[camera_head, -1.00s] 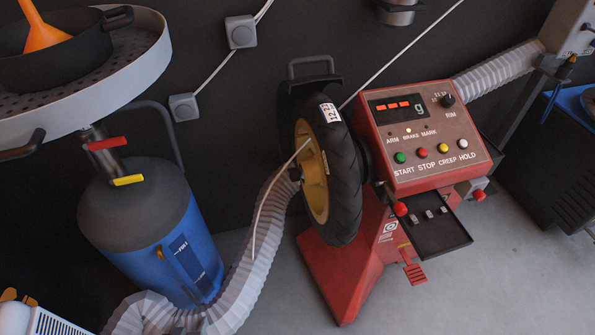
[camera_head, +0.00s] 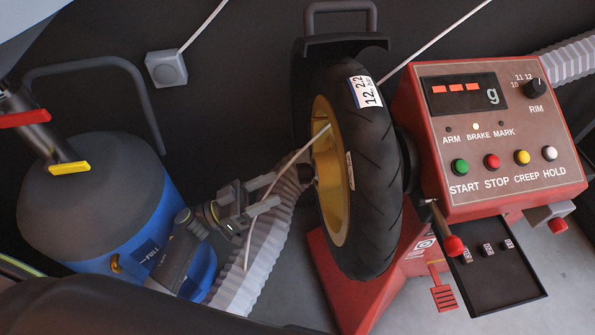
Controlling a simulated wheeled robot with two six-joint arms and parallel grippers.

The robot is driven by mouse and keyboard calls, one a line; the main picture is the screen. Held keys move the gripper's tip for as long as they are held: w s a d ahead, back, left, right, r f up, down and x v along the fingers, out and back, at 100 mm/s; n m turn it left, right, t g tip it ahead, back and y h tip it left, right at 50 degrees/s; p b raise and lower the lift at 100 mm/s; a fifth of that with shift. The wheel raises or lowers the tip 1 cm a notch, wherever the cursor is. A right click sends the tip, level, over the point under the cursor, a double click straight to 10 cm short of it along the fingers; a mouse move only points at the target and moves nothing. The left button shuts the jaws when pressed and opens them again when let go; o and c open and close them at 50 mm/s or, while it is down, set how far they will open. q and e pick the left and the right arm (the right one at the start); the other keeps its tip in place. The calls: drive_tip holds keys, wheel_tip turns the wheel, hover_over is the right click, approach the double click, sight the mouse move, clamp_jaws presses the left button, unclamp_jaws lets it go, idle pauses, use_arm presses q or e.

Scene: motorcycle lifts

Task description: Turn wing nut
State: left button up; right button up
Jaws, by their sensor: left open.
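A black tyre on a gold rim, the wheel (camera_head: 366,190), is mounted upright on the red balancing machine (camera_head: 505,190). A small dark hub piece (camera_head: 307,172) sticks out on the wheel's left side. It may be the wing nut, but it is too small to make out its wings. My left gripper (camera_head: 274,193) is open and empty, a short way left of and slightly below the hub, with its fingers pointing right toward it. My right gripper is not in view.
A thin pale rod (camera_head: 288,163) crosses in front of the rim and passes by my left gripper. A ribbed grey hose (camera_head: 262,248) runs behind the gripper. A blue tank (camera_head: 95,215) stands at left. A black tray (camera_head: 500,280) juts out at lower right.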

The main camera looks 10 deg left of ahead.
sight(305, 173)
use_arm(q)
drive_tip(key=x, duration=0.6)
drive_tip(key=shift+d+r, duration=0.2)
drive_tip(key=shift+w, duration=0.1)
drive_tip(key=c, duration=1)
